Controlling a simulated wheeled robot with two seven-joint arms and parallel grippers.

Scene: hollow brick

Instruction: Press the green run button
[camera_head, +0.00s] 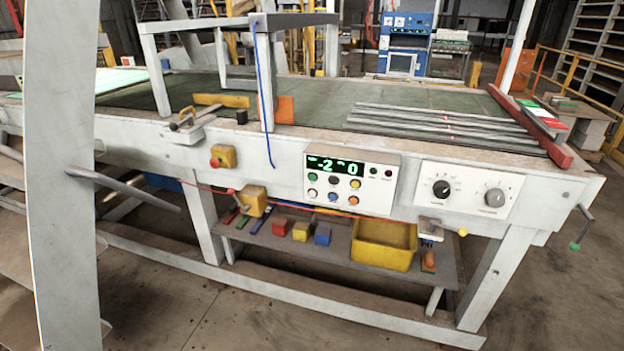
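The green button (312,177) is at the upper left of the button rows on a white control panel (349,209) on the front of a long machine table. Above the buttons a dark display (336,165) shows green digits. A yellow button (355,183), a blue button (333,196), an orange button (354,201) and other buttons sit close by. The green button is in plain sight with nothing in front of it. Neither of my grippers shows in the head view.
A white upright post (62,200) stands close at the left. A panel with two knobs (468,191) is right of the control panel. A red button on a yellow box (222,157) is to its left. A yellow bin (384,245) sits on the lower shelf. Floor in front is clear.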

